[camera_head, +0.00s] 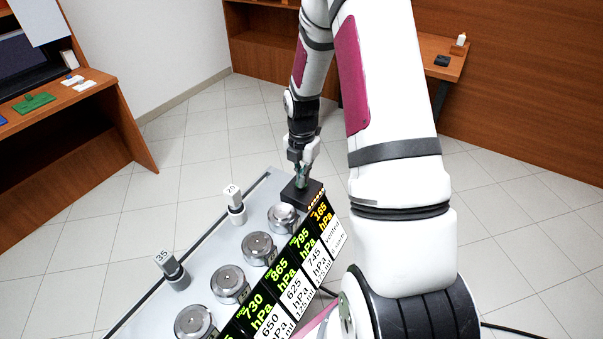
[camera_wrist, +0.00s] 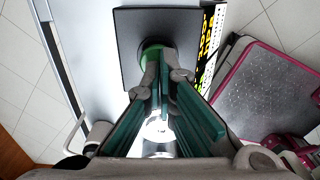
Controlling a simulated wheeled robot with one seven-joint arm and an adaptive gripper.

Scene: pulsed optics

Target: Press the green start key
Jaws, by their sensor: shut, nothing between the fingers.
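A black box (camera_head: 305,197) stands at the far end of the grey bench, and it also fills the upper middle of the wrist view (camera_wrist: 180,26). On its top is a round green key (camera_wrist: 149,46), partly hidden behind my fingers; in the head view my gripper covers it. My gripper (camera_head: 301,181) is shut and empty, pointing down over the box. In the wrist view its fingertips (camera_wrist: 158,58) overlap the green key. I cannot tell whether they touch it.
Several metal cylinders (camera_head: 258,247) stand in a row along the bench, beside lit pressure displays (camera_head: 281,270). Two posts marked 25 (camera_head: 233,191) and 35 (camera_head: 165,258) stand to the left. A wooden desk (camera_head: 110,100) is at the left and a shelf (camera_head: 446,68) behind.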

